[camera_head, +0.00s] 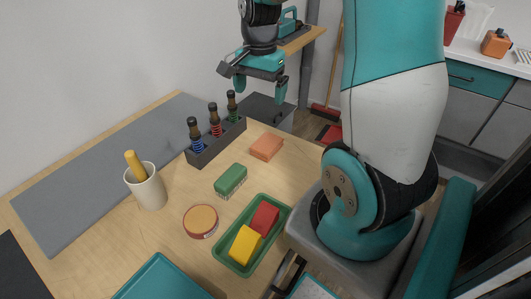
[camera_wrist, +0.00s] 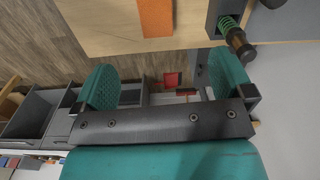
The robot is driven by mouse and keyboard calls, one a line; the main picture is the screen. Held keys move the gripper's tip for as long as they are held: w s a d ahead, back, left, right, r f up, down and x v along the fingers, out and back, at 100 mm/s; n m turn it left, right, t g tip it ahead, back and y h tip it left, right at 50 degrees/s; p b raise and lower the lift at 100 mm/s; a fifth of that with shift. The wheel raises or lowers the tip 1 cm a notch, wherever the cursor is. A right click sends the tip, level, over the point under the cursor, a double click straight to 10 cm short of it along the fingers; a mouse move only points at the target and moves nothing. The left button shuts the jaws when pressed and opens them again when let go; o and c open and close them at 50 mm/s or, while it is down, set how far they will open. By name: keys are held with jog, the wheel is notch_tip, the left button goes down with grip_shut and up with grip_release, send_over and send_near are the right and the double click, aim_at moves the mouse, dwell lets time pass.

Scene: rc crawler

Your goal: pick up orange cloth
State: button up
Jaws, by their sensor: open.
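The orange cloth (camera_head: 266,146) lies folded flat on the wooden table, right of the shock-absorber rack. In the wrist view the orange cloth (camera_wrist: 156,16) shows at the top edge, partly cut off by the frame, on the table. My gripper (camera_head: 260,88) is open and empty, raised above and behind the cloth near the table's far edge. In the wrist view its two teal fingers (camera_wrist: 166,88) are spread apart with floor between them.
A dark rack (camera_head: 216,141) with three coil shocks stands left of the cloth. A green brush-like block (camera_head: 230,180), a round tin (camera_head: 201,221), a green tray (camera_head: 226,255) with red and yellow blocks, and a white cup (camera_head: 148,189) stand nearer. Table around the cloth is mostly clear.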

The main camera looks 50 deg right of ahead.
notch_tip(320, 180, down, 3)
jog(key=d+m, duration=0.1)
jog(key=d, duration=0.1)
jog(key=b, duration=0.1)
send_over(267, 142)
jog(key=f, duration=0.8)
jog(key=shift+a+f, duration=0.3)
jog(key=f, duration=0.6)
jog(key=shift+d+f, duration=0.25)
jog(key=c, duration=1)
